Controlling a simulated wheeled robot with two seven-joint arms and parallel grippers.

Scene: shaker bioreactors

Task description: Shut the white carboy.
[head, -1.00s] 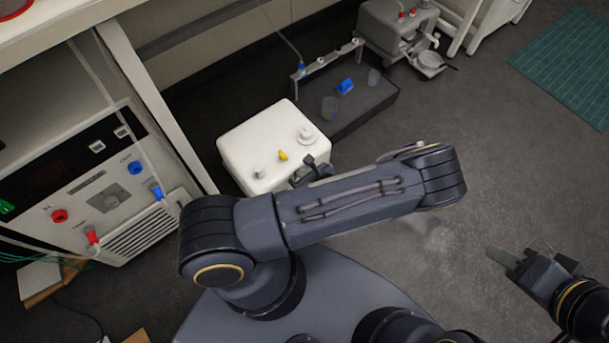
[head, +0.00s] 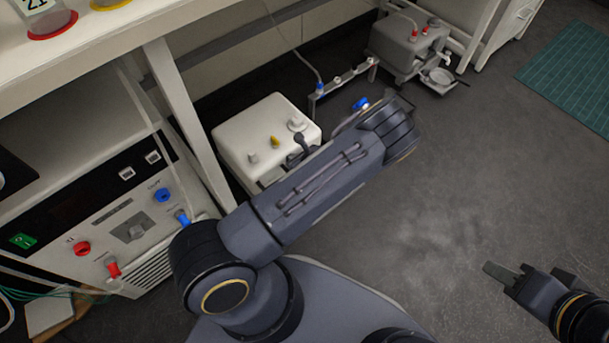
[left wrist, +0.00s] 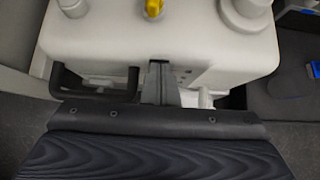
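The white carboy (head: 240,137) is a boxy container on the floor, left of centre in the head view. Its top has a round white cap (head: 296,125), a yellow fitting (head: 275,142) and a small pale fitting (head: 253,157). In the left wrist view the carboy (left wrist: 105,35) fills the top, with the yellow fitting (left wrist: 154,9) and the cap (left wrist: 245,12) cut off by the frame. My left gripper (left wrist: 161,68) looks shut, with its fingers at the carboy's near top edge; contact is unclear.
A white-framed bench (head: 180,90) and a control unit (head: 125,235) stand at left. A dark low tray (head: 340,100) with a blue-topped item (head: 361,103) is behind my left arm. A grey vessel (head: 405,45) stands at the back.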

